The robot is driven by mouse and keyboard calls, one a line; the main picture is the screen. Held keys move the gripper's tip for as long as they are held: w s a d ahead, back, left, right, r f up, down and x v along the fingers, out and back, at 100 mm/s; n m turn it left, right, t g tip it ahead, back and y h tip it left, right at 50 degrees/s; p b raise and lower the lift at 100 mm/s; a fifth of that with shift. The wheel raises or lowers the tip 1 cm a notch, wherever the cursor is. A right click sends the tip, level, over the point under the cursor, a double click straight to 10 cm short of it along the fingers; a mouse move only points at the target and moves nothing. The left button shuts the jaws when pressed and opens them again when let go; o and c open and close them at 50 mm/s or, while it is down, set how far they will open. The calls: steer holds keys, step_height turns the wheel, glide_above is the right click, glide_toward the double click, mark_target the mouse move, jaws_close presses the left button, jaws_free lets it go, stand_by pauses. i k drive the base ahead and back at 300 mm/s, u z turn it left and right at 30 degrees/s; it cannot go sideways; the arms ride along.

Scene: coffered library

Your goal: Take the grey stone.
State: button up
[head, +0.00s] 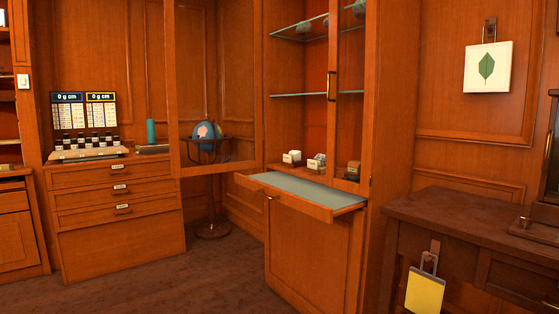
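Greyish, stone-like lumps sit on the top glass shelf of the tall wooden cabinet (384,130). My gripper is not in view.
A pull-out board (300,188) with a grey-green top juts from the cabinet. A framed door (218,166) stands out to the left, before a globe (206,136) on a stand. Drawers (120,190) stand left, a dark desk (450,220) right. The floor between is clear.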

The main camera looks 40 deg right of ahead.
mark_target(320, 158)
steer(key=u, duration=0.2)
steer(key=i, duration=1.85)
steer(key=z, duration=0.75)
steer(key=i, duration=1.05)
steer(key=z, duration=0.95)
